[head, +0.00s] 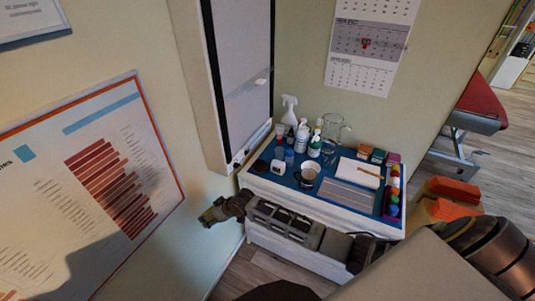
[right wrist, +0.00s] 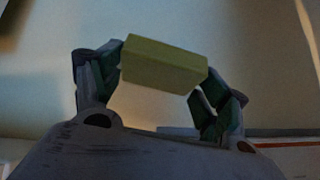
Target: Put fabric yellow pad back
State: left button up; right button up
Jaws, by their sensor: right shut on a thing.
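My right gripper (head: 213,213) reaches leftward past the front left corner of the trolley, in front of the wall. In the right wrist view my right gripper (right wrist: 163,78) is shut on a yellow block-shaped pad (right wrist: 163,64), with one finger at each end. The pad is held clear, with a plain pale surface behind it. In the head view the pad is too small and dark to make out well. My left gripper does not show in either view.
The trolley's blue top (head: 290,177) holds a spray bottle (head: 289,115), pump bottles, a glass jug (head: 334,130), a white mug (head: 307,174), a white notebook (head: 358,172) and coloured balls (head: 393,192). Small coloured blocks (head: 378,156) stand at its back right. Orange blocks (head: 454,191) are at right.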

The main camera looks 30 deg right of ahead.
jog(key=shift+w+d+r+n+g+h+p, duration=0.1)
jog(key=shift+d+r+n+g+h+p, duration=0.15)
jog(key=shift+d+h+p, duration=0.2)
jog(key=shift+w+d+r+n+g+h+p, duration=0.15)
jog(key=shift+d+r+n+h+p, duration=0.15)
jog(key=shift+d, duration=0.25)
jog(key=shift+s+d+r+n+p, duration=0.1)
jog(key=shift+d+r+n+p, duration=0.15)
jog(key=shift+d, duration=0.2)
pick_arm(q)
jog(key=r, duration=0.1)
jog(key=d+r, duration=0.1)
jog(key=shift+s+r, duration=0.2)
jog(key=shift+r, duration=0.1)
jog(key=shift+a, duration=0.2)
pick_arm(e)
jog(key=shift+f, duration=0.1)
jog(key=shift+d, duration=0.1)
